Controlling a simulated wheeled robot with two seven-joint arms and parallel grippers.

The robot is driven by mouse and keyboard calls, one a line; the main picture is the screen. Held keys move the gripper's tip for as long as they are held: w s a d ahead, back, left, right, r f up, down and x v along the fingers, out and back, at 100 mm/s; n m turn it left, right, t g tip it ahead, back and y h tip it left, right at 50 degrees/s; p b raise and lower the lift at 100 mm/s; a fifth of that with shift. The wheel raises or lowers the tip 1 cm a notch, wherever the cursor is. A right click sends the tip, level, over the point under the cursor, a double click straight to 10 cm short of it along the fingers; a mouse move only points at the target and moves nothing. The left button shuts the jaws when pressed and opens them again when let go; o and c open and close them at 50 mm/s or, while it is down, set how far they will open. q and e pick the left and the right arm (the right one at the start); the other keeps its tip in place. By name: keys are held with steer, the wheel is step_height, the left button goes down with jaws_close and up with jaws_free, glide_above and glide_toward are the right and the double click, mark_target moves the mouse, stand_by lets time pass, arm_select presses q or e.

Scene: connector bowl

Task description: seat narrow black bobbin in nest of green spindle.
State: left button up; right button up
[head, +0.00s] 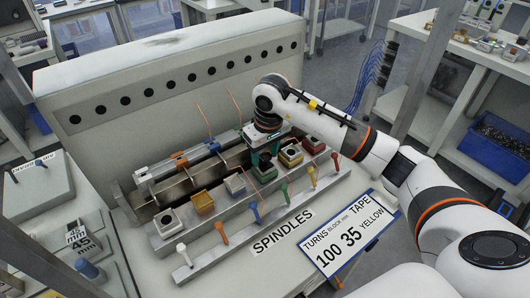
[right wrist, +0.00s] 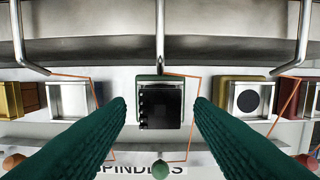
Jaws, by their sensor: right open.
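The green spindle's nest (right wrist: 158,78) is in the middle of the right wrist view, with a green-headed lever (right wrist: 160,170) in front of it. A black bobbin (right wrist: 160,108) is at this nest, between my fingers; its full depth in the nest cannot be told. In the head view the green nest (head: 265,174) is partly hidden below my right gripper (head: 262,154). In the right wrist view my right gripper (right wrist: 160,104) is open, its green fingers on either side of the bobbin with gaps. My left gripper is not in view.
A silver-topped nest (right wrist: 72,98) is left of the green one, and another nest with a dark round centre (right wrist: 247,98) is right. Bent metal rods (right wrist: 160,35) and thin orange wires stand close by. A sign (head: 348,233) reads 100 turns, 35, yellow tape.

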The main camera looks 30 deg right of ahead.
step_height(320, 180, up, 12)
steer(key=s+b, duration=0.1)
steer(key=shift+s+d+f+b, duration=0.15)
steer(key=shift+s+b, duration=0.05)
steer(key=shift+b, duration=0.15)
